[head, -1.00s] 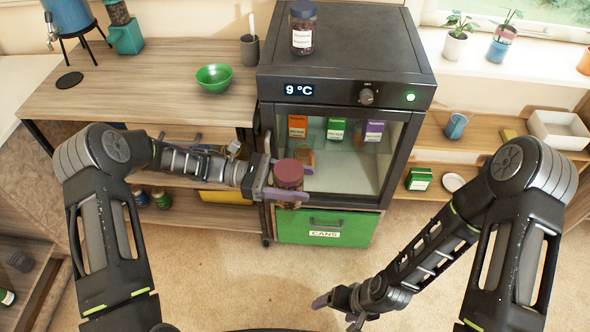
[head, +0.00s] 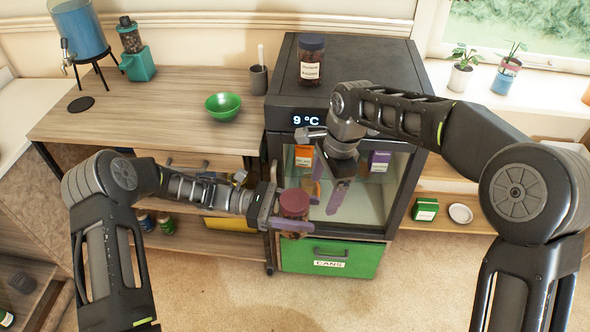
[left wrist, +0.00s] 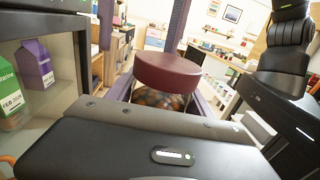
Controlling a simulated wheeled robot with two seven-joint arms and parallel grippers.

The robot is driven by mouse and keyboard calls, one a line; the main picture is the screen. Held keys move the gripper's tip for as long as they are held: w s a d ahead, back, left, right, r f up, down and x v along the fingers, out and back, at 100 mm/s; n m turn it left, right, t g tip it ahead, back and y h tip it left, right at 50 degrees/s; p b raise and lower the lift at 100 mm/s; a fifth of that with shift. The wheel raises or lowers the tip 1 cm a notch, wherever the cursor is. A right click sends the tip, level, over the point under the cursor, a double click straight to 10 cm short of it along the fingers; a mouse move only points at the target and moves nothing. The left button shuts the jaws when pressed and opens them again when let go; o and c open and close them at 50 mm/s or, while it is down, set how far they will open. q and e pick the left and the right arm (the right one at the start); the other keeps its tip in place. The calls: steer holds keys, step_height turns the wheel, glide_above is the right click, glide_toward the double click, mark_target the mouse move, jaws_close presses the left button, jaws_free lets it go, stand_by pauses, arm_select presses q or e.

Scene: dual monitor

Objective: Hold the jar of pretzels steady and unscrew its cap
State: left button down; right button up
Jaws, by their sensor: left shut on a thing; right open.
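The jar of pretzels (head: 292,232) has a dark red cap (head: 294,204) and is upright in front of the small fridge. My left gripper (head: 303,212) is shut on the jar's body from the left and holds it above the green drawer. In the left wrist view the cap (left wrist: 168,76) is on the jar (left wrist: 157,98), with the purple fingers around the jar. My right gripper (head: 328,192) is open and empty, above and to the right of the cap, fingers pointing down, apart from it. It hides part of the fridge's contents.
The fridge (head: 372,66) has a dark-lidded jar (head: 311,62) on top and cartons inside, including an orange one (head: 304,157) and a purple one (head: 379,161). A green drawer (head: 358,262) labelled CANS is below. A green bowl (head: 223,106) stands on the left counter.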

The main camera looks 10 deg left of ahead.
mark_target(295, 199)
steer(key=shift+h, duration=0.8)
steer(key=s+a+r, duration=0.1)
steer(key=a+r, duration=0.1)
steer(key=s+a+r, duration=0.1)
steer(key=a+r, duration=0.1)
steer(key=r, duration=0.1)
steer(key=s+a+r, duration=0.1)
steer(key=a+r, duration=0.1)
steer(key=r, duration=0.1)
steer(key=shift+a, duration=0.3)
steer(key=shift+f, duration=4)
steer(key=shift+c, duration=0.4)
